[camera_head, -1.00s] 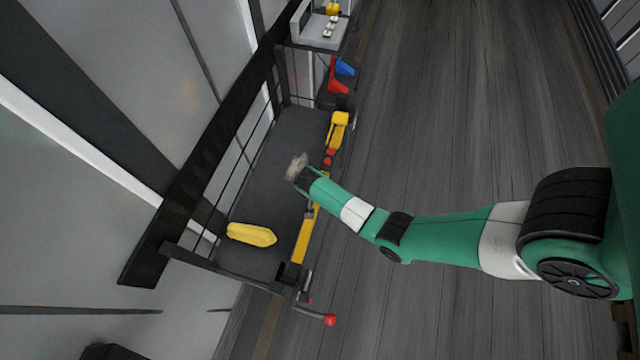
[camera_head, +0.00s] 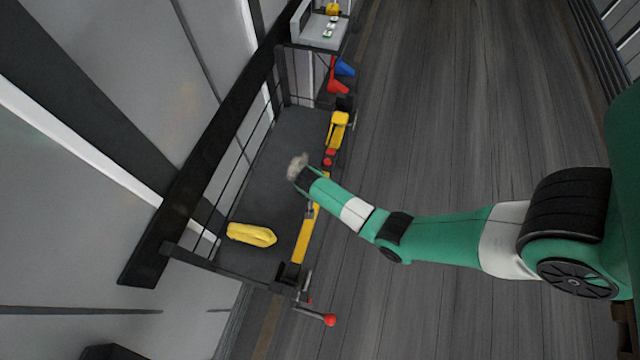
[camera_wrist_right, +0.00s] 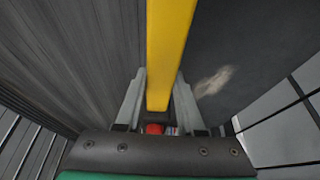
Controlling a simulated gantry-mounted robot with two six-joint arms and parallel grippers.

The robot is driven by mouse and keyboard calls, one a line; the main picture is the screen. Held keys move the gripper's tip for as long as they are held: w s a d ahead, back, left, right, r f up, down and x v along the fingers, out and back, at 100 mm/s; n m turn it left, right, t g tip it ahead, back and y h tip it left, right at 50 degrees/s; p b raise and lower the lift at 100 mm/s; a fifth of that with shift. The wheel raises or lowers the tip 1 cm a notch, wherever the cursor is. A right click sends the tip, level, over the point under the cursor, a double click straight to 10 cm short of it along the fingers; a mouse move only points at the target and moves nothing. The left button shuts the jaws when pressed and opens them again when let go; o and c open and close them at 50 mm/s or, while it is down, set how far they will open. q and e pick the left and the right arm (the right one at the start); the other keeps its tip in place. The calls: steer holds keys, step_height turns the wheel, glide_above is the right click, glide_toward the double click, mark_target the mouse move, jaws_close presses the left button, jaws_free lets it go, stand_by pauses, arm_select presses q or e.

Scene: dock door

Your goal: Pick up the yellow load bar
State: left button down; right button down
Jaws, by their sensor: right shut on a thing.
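The yellow load bar (camera_head: 307,235) runs along the outer edge of the dark shelf in the head view, with red parts (camera_head: 329,158) in line beyond my gripper. My right gripper (camera_head: 306,190) is over this bar at about its middle, its fingertips partly hidden by my wrist. In the right wrist view, the bar (camera_wrist_right: 168,45) passes between the two grey fingers of my right gripper (camera_wrist_right: 160,75), which is shut on it. A red part (camera_wrist_right: 155,129) shows below the bar's near end. My left gripper is not in view.
A yellow bundle (camera_head: 251,235) lies on the dark shelf (camera_head: 275,150). A pale patch (camera_head: 297,166) shows beside my gripper. A red ball knob (camera_head: 329,320) sticks out at the front. Red and blue items (camera_head: 337,86) are at the far end. The floor (camera_head: 440,110) to the right is clear.

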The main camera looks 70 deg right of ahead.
steer(key=shift+r, duration=0.2)
step_height(320, 180, up, 18)
steer(key=p, duration=0.8)
